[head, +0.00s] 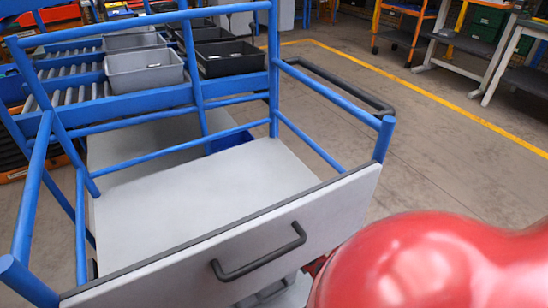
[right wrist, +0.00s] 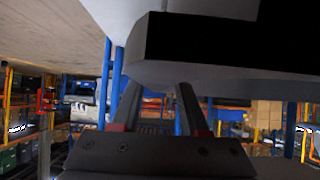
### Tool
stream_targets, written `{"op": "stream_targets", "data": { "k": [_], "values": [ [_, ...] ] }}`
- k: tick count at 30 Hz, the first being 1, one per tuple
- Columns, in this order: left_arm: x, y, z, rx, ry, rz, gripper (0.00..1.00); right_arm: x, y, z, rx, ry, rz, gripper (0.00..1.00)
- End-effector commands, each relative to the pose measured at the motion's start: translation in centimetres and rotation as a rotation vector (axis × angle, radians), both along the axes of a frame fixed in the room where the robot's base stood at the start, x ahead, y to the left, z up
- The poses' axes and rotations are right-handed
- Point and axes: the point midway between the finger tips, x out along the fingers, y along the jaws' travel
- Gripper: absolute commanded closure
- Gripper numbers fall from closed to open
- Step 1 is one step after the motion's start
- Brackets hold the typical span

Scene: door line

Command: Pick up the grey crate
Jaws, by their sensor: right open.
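A grey crate (head: 145,70) stands upright on the roller conveyor at the upper left of the head view, seen through the blue bars of a cart. A second grey crate (head: 134,40) stands just behind it. My right gripper (right wrist: 158,92) shows in the right wrist view with its two fingers apart and nothing visible between them. A large dark and pale slab sits close above the fingers; I cannot tell what it is. No grey crate can be made out in the right wrist view. My left gripper is not in view.
A blue-framed cart (head: 275,70) with a grey deck (head: 215,185) and a grey front panel with a dark handle (head: 260,252) fills the near left, between me and the conveyor. Black crates (head: 230,60) stand beside the grey ones. Floor (head: 450,150) is clear at right.

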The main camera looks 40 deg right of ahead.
Motion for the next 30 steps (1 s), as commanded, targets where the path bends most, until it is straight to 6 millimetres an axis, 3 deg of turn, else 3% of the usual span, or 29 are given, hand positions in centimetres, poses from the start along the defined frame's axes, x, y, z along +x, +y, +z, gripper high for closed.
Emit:
{"op": "stream_targets", "data": {
  "k": [10, 18, 30],
  "values": [
    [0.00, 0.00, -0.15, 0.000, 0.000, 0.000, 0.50, -0.03, -0.04, -0.15, 0.000, 0.000, 0.000, 0.56],
    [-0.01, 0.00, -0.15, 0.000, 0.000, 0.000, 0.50, -0.04, -0.04, -0.16, 0.000, 0.001, 0.000, 1.00],
    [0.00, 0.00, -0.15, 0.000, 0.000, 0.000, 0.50, -0.04, -0.07, -0.16, -0.001, 0.000, -0.001, 1.00]
  ]
}}
